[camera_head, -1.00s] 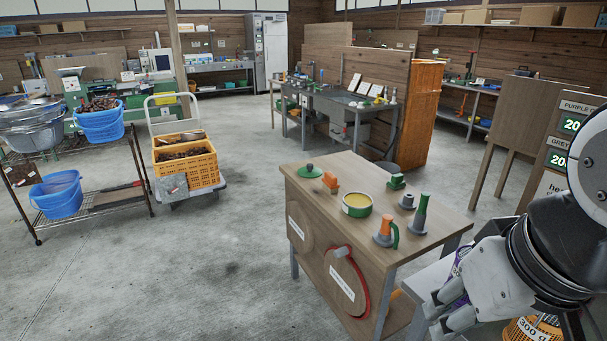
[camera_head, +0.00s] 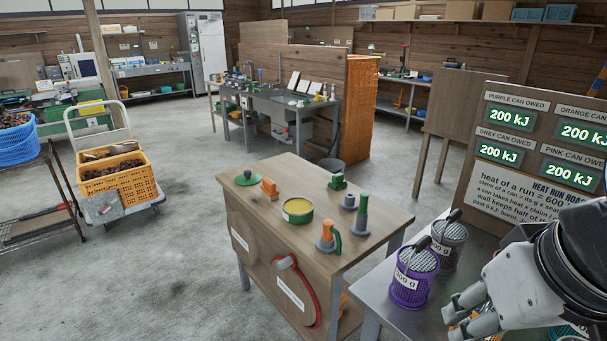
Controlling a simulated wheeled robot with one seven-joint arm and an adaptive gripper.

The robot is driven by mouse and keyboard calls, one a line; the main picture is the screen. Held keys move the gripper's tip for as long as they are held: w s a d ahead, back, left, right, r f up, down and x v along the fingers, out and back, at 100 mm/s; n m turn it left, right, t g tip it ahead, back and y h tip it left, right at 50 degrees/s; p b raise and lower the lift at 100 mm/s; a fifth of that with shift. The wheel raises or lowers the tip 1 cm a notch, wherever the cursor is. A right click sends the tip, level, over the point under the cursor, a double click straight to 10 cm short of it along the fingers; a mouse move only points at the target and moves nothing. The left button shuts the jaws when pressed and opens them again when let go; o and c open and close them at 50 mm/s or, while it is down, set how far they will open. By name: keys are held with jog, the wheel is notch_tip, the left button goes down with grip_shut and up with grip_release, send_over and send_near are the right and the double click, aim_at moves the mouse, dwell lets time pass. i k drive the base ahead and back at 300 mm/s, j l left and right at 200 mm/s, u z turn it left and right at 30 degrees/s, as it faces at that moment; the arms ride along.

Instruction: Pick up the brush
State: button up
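I cannot make out a brush for certain in this view. Small tools stand on the wooden table (camera_head: 245,203). Among them are an orange block-like piece (camera_head: 269,190), an orange-topped tool on a grey base (camera_head: 326,238) and a tall green piece on a grey base (camera_head: 361,214). My gripper (camera_head: 452,321) is at the lower right, in front of the grey metal table. Its two fingers are apart, with nothing visible between them. It is well to the right of the wooden table's tools.
Purple (camera_head: 411,279) and grey (camera_head: 449,239) cans stand on the metal table beside my gripper. An orange crate (camera_head: 122,180) sits on a cart at left. Open floor lies between.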

aim_at(268, 187)
jog(key=i+j+z, duration=0.25)
jog(key=j+z, duration=0.25)
jog(key=i+j+z, duration=0.2)
jog(key=j, duration=0.25)
jog(key=i+j+z, duration=0.15)
jog(key=j, duration=0.75)
jog(key=i+j+z, duration=0.15)
jog(key=j, duration=0.75)
jog(key=j+z, duration=0.15)
jog(key=j, duration=0.75)
jog(key=i+j, duration=0.1)
jog(key=j, duration=0.6)
jog(key=i+j, duration=0.1)
jog(key=j, duration=1.3)
jog(key=i, duration=0.05)
